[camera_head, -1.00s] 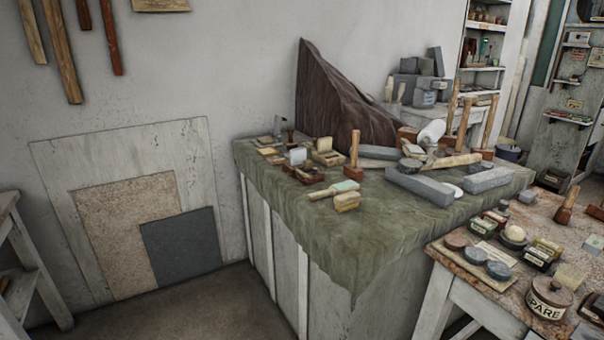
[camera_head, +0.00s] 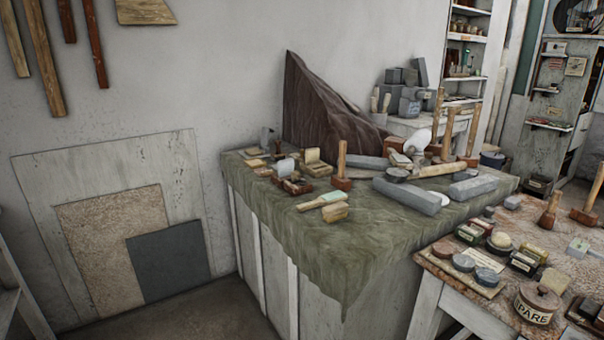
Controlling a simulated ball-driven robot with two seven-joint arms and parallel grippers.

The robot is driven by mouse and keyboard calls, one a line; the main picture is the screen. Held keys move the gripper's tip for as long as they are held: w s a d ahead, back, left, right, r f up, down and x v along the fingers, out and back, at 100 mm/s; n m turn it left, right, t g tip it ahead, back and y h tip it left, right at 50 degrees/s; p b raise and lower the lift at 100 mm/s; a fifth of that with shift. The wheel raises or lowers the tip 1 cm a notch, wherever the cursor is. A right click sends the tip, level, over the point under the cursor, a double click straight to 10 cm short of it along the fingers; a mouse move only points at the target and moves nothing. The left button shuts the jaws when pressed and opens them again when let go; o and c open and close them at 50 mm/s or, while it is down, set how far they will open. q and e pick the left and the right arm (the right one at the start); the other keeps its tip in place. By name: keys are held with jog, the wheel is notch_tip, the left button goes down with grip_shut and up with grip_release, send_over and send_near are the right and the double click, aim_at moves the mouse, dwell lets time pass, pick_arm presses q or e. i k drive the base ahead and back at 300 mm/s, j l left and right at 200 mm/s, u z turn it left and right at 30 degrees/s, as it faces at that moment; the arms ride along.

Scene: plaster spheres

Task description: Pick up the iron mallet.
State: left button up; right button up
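Several mallets are in view, and I cannot tell which one is iron. One with a wooden handle (camera_head: 341,160) stands head-down on the cloth-covered bench (camera_head: 350,235). More long-handled mallets (camera_head: 437,118) stand at the bench's back right. A brown mallet (camera_head: 550,209) stands on the right-hand table, with another mallet-like tool (camera_head: 594,198) at the picture's right edge. Neither of my grippers shows.
The bench holds grey stone blocks (camera_head: 411,194), brushes (camera_head: 322,201) and a dark brown draped shape (camera_head: 325,108). Boards (camera_head: 166,262) lean on the left wall. Floor shows at lower left.

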aim_at(338, 180)
jog(key=i+j+z, duration=0.35)
jog(key=i+j, duration=0.8)
